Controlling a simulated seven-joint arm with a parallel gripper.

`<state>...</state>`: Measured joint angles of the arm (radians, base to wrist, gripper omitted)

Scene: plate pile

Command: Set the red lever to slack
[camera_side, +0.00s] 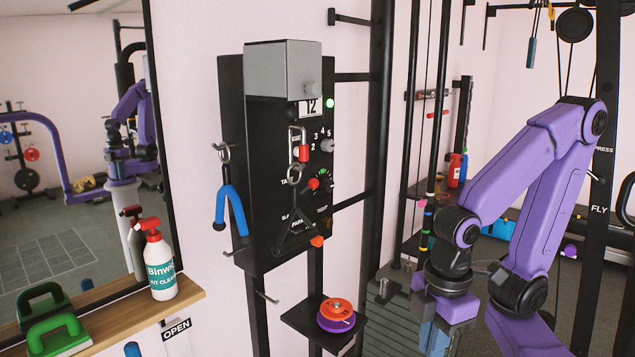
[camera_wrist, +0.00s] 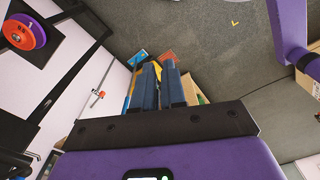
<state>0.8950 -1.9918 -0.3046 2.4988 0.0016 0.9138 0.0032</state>
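The black panel (camera_side: 262,215) hangs on the wall in the side view, with a grey box on top. A red knob (camera_side: 313,184), apparently the red lever's end, sits on its front, level with a label starting "TA". A label starting "SLA" (camera_side: 286,217) is lower.
A metal clip with a red sleeve (camera_side: 303,150) and a blue-handled tool (camera_side: 232,210) hang at the panel. Orange and purple discs (camera_side: 336,312) rest on a small shelf below. A spray bottle (camera_side: 160,265) stands on the ledge at left. Black rack posts (camera_side: 378,150) stand between panel and arm.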

